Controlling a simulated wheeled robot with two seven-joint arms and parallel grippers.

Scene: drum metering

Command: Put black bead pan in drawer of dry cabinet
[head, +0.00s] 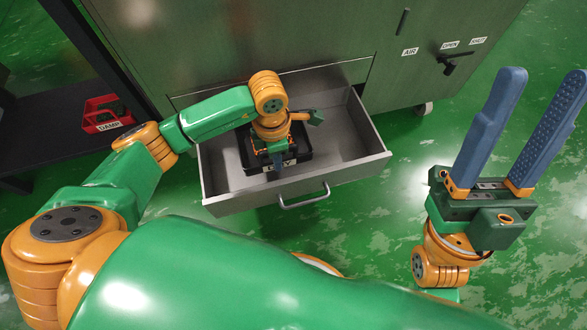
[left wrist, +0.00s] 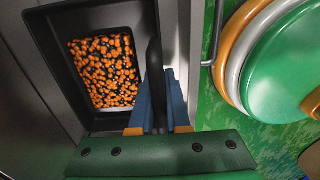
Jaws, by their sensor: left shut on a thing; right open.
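The black bead pan (head: 306,148) is inside the open grey drawer (head: 352,130) of the metal dry cabinet (head: 270,45), toward its left and middle part. In the left wrist view the pan (left wrist: 52,60) holds orange and black beads. My left gripper (head: 277,160) reaches down into the drawer and is shut on the pan's wall; its blue fingers (left wrist: 160,92) pinch that wall in the left wrist view. My arm hides part of the pan, and I cannot tell whether the pan rests on the drawer floor. My right gripper (head: 544,78) is open and empty, right of the drawer.
A red tray labelled DAMP (head: 105,113) stands on a dark shelf (head: 45,125) at the left. The drawer handle (head: 304,200) sticks out at the front. A black lever (head: 453,64) is on the cabinet's right side. Green floor is free right of the drawer.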

